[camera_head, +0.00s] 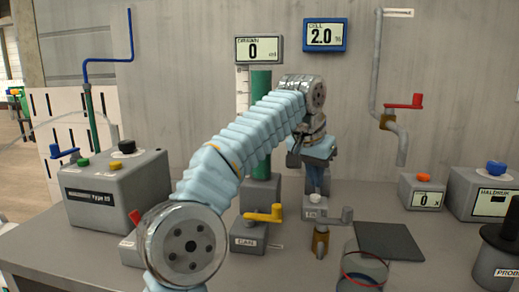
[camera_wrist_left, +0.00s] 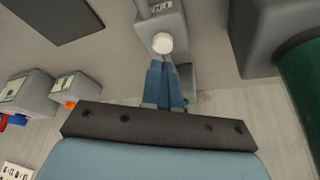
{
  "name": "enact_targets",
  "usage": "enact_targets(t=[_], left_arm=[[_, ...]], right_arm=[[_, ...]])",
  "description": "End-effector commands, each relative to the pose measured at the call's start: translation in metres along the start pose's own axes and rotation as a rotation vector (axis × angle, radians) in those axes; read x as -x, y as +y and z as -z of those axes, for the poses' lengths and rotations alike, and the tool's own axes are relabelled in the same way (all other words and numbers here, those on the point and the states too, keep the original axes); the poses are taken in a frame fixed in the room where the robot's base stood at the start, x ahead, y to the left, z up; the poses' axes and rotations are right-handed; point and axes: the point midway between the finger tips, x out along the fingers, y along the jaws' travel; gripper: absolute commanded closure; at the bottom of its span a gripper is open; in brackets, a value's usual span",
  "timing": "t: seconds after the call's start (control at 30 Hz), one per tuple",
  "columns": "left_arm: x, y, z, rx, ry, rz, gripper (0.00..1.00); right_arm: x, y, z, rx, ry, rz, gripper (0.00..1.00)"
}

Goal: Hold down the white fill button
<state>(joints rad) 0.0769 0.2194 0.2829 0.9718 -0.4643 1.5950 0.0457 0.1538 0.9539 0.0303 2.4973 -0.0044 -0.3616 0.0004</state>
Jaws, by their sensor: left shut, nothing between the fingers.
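The white fill button (camera_wrist_left: 162,43) is a round knob on a small grey box (camera_wrist_left: 150,14) in the left wrist view. The same box (camera_head: 315,213) stands on the table in the head view, below my left gripper (camera_head: 318,190). The gripper points down with its blue fingers together and nothing between them. In the left wrist view the fingertips (camera_wrist_left: 164,62) overlap the near edge of the button. I cannot tell whether they touch it or press it. My right gripper is not in view.
A box with a yellow lever (camera_head: 262,214) stands to the left, a brown valve (camera_head: 320,240) in front. A glass with a red ring (camera_head: 362,275) and a dark mat (camera_head: 388,241) lie to the right. A green column (camera_head: 260,110) and the DRAWN display (camera_head: 259,49) are behind.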

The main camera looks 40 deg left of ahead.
Motion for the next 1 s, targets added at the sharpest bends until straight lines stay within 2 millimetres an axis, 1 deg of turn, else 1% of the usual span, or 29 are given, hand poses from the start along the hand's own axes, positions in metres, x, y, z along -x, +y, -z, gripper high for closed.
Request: enact_targets(t=[0.2, 0.5, 1.0], left_arm=[[0.019, 0.001, 0.009, 0.000, 0.002, -0.001, 1.00], [0.038, 0.001, 0.017, 0.000, 0.002, -0.001, 1.00], [0.040, 0.000, 0.017, 0.000, 0.001, 0.000, 1.00]], right_arm=[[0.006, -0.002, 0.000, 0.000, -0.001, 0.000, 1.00], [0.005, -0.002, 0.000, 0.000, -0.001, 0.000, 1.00], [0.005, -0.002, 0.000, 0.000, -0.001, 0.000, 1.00]])
